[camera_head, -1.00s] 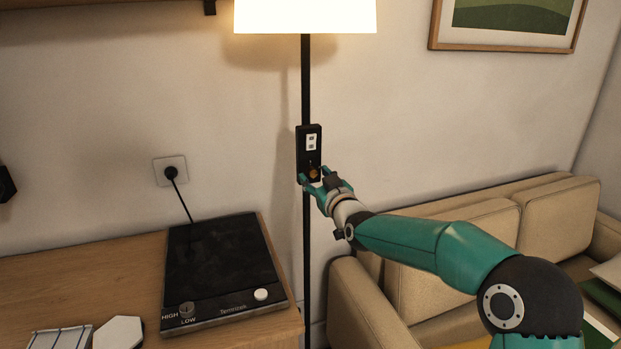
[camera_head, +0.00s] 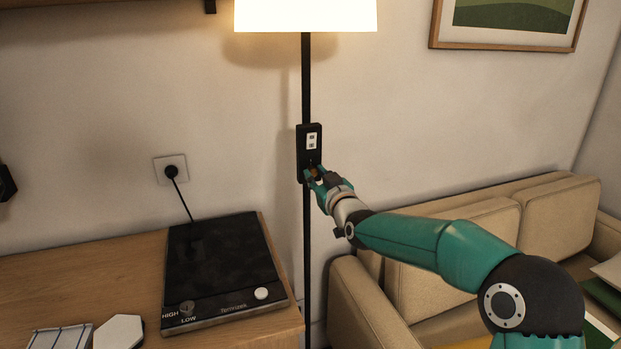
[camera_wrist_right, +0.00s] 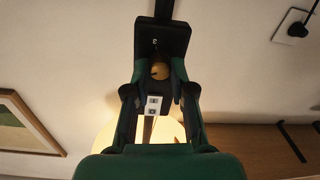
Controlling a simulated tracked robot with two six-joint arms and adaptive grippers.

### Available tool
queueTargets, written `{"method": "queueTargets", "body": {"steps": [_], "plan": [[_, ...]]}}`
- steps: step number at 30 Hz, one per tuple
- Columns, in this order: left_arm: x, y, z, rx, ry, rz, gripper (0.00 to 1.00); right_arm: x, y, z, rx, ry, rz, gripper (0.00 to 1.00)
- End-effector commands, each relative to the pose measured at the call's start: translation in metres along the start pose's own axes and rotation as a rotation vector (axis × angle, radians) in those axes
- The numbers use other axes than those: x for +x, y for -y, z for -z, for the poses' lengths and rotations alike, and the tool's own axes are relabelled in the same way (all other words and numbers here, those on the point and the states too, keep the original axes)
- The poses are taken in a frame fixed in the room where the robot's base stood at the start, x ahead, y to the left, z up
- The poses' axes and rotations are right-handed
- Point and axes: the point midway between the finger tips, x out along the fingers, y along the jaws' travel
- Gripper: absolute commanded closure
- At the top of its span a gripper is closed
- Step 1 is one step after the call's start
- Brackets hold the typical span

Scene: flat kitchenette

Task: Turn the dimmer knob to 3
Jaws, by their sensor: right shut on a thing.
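The dimmer box (camera_head: 302,142) is a black upright case on the thin pole of the floor lamp, with a small white plate (camera_head: 312,140) on its upper part. The dimmer knob (camera_wrist_right: 160,71) is round and brass-coloured, with a small mark above it in the right wrist view that I cannot read for certain. My right gripper (camera_head: 314,178) is at the lower part of the box, its fingers on both sides of the knob and shut on it. It also shows in the right wrist view (camera_wrist_right: 160,90). The lamp shade (camera_head: 305,15) is lit. My left gripper is out of view.
A wooden counter (camera_head: 80,270) at the lower left carries a black hot plate (camera_head: 222,262). A wall socket (camera_head: 171,170) with a plugged cord is above it. A beige sofa (camera_head: 460,225) stands at the right, under my right arm.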

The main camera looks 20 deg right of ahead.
Motion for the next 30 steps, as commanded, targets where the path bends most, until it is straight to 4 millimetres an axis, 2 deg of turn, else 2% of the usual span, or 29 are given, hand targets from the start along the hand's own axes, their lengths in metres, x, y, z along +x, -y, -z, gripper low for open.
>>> {"method": "queueTargets", "body": {"steps": [1,27,28,30], "plan": [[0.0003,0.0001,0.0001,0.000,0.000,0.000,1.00,0.0001,0.0032,-0.0061,0.000,0.013,0.007,1.00],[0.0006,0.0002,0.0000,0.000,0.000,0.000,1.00,0.0006,0.0038,-0.0103,0.002,0.021,0.008,1.00],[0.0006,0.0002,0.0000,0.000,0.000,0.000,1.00,0.0007,0.0039,-0.0103,0.002,0.021,0.008,0.73],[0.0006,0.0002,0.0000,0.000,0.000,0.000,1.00,0.0007,0.0035,-0.0095,0.002,0.019,0.007,0.61]]}}
